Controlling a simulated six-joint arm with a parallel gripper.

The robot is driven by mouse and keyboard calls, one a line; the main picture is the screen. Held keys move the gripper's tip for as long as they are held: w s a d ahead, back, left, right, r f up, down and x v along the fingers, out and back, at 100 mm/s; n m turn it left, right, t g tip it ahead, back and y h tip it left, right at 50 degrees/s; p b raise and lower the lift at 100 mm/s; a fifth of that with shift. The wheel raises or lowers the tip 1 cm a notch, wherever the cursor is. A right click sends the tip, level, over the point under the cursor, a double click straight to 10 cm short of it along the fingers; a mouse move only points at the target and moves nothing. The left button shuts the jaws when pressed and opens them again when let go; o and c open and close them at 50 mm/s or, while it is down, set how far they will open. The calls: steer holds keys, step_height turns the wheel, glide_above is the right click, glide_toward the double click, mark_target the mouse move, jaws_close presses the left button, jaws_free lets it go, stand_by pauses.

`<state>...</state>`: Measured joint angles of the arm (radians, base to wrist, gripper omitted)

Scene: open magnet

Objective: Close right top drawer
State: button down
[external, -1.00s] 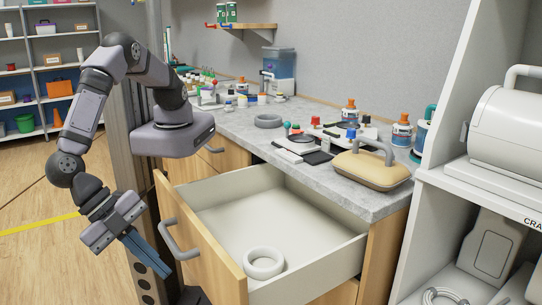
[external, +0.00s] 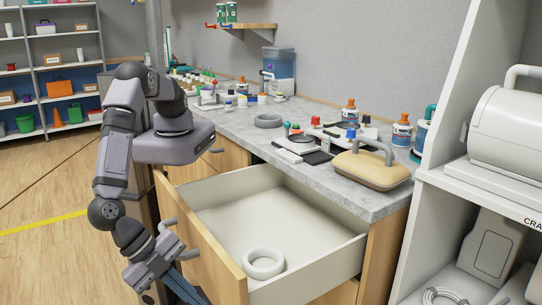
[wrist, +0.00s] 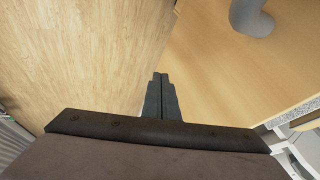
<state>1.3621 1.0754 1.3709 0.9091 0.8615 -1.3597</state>
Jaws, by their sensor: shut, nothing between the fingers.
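The right top drawer (external: 345,252) stands pulled far out of the counter, with a wooden front and a pale, open interior. A white ring (external: 263,263) lies inside it near the front. The drawer's grey handle (external: 168,225) is partly hidden behind my wrist; a grey handle (wrist: 250,16) also shows in the wrist view at top right, on a wooden front (wrist: 215,70). My gripper (external: 195,297) is shut and empty, low in front of the drawer front. Its closed fingers (wrist: 161,78) point toward the front's edge in the wrist view; contact cannot be told.
A white shelf unit (external: 430,215) stands close on the right. Open wooden floor (external: 45,255) lies to the left.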

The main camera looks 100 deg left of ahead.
steer(key=shift+w+a+r+p, duration=0.25)
steer(key=shift+w+a+p, duration=0.45)
steer(key=shift+w+a, duration=0.5)
steer(key=shift+a, duration=0.1)
